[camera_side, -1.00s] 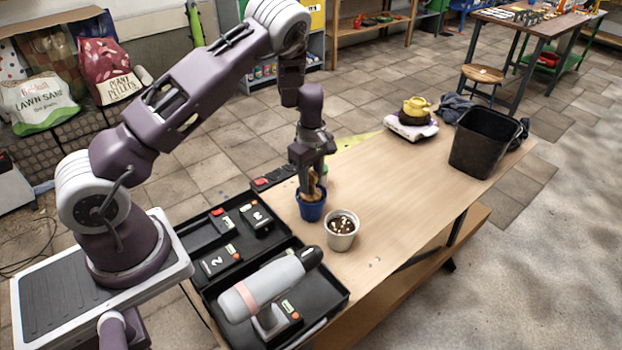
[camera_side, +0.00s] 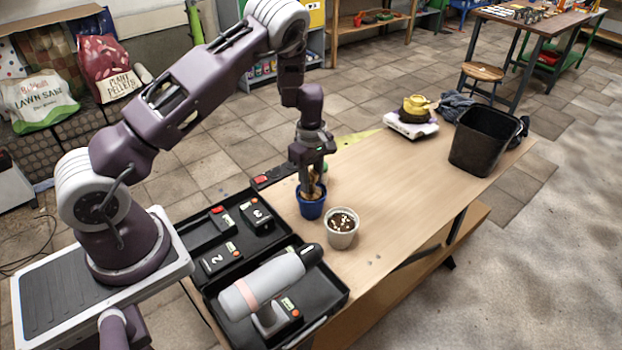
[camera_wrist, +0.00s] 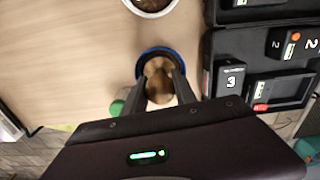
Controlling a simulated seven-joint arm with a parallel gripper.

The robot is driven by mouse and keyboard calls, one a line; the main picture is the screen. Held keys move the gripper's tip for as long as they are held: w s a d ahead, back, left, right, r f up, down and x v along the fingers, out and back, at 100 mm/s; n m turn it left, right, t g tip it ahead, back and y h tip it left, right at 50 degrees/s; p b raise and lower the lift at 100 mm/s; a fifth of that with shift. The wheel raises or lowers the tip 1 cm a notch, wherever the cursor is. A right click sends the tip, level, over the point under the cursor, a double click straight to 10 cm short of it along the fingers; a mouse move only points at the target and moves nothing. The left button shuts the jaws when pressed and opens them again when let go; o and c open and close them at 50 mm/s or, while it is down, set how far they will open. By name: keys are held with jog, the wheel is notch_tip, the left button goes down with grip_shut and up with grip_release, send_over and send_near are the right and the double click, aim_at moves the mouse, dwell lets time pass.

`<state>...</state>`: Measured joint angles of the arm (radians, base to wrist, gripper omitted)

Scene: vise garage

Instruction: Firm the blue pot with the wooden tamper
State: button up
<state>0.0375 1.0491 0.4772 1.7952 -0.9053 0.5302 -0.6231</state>
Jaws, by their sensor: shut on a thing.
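The blue pot (camera_side: 311,207) stands upright on the wooden table, next to the white pot. My gripper (camera_side: 312,181) points straight down over it and is shut on the wooden tamper (camera_side: 313,191). The tamper's lower end is inside the blue pot's mouth. In the wrist view the two fingers hold the round tan tamper (camera_wrist: 159,85), with the blue pot's rim (camera_wrist: 146,57) around it. The tamper's bottom face and the soil in the blue pot are hidden.
A white pot (camera_side: 342,231) with dark soil and pale bits stands close in front. A black tool case (camera_side: 330,287) with a grey drill lies to the left. A black bin (camera_side: 478,145) and a scale (camera_side: 411,126) are at the far end. The middle table is clear.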

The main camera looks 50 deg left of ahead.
dwell(0.3)
jog(key=shift+r, duration=3.45)
notch_tip(320, 180, up, 6)
jog(key=shift+d, duration=0.1)
